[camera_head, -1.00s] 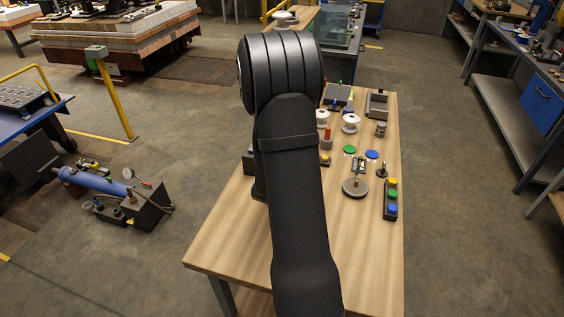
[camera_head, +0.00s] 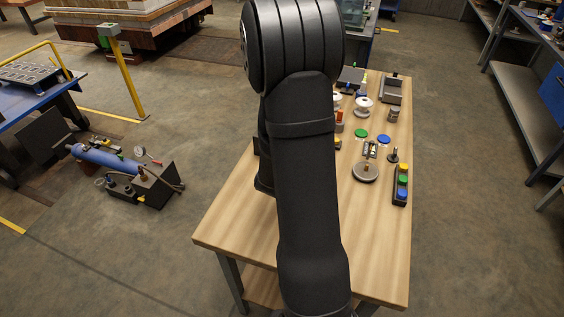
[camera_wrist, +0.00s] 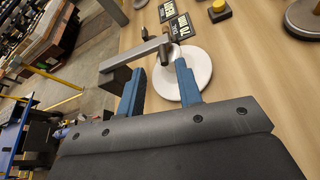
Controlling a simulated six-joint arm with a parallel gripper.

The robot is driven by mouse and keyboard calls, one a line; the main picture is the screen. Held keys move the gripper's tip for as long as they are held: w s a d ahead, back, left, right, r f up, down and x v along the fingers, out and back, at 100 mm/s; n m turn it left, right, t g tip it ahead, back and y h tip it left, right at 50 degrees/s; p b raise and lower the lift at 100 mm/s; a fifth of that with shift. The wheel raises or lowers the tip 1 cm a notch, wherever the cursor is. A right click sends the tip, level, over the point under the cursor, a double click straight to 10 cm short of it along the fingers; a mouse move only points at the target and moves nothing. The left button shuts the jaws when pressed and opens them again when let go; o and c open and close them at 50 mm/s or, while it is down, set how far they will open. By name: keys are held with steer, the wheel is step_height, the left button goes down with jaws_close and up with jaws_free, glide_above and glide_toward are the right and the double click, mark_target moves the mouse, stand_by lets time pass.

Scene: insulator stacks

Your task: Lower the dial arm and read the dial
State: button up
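In the wrist view, a grey dial arm (camera_wrist: 138,54) reaches from a dark post over a round white disc (camera_wrist: 201,66), with a small dark tip above the disc. No readable dial face shows. The left finger is near the post and the right finger overlaps the disc; I cannot tell whether either touches. Two dark plates with white lettering (camera_wrist: 180,27) lie beside the disc. In the head view, my own arm hides the gripper and most of the dial stand.
On the wooden table (camera_head: 232,222), white insulators (camera_head: 364,106), green (camera_head: 361,133) and blue discs (camera_head: 384,139), and a button box (camera_head: 401,185) stand right of my arm. The table's front is clear.

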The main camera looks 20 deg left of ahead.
steer(key=v, duration=1.1)
steer(key=shift+s, duration=0.3)
steer(key=shift+r, duration=0.1)
steer(key=shift+w, duration=0.1)
steer(key=c, duration=0.5)
steer(key=w+f+n+h, duration=0.1)
steer(key=w+a+f+n, duration=0.1)
steer(key=f, duration=0.1)
steer(key=w+a+f+n+h, duration=0.1)
steer(key=n, duration=0.1)
steer(key=shift+w+f+t+h, duration=0.15)
steer(key=shift+f+t+h, duration=0.15)
steer(key=shift+f, duration=0.1)
jaws_close()
steer(key=shift+n+h, duration=0.3)
steer(key=shift+n, duration=0.4)
steer(key=x, duration=1.1)
steer(key=shift+a+f, duration=0.15)
steer(key=shift+f, duration=0.2)
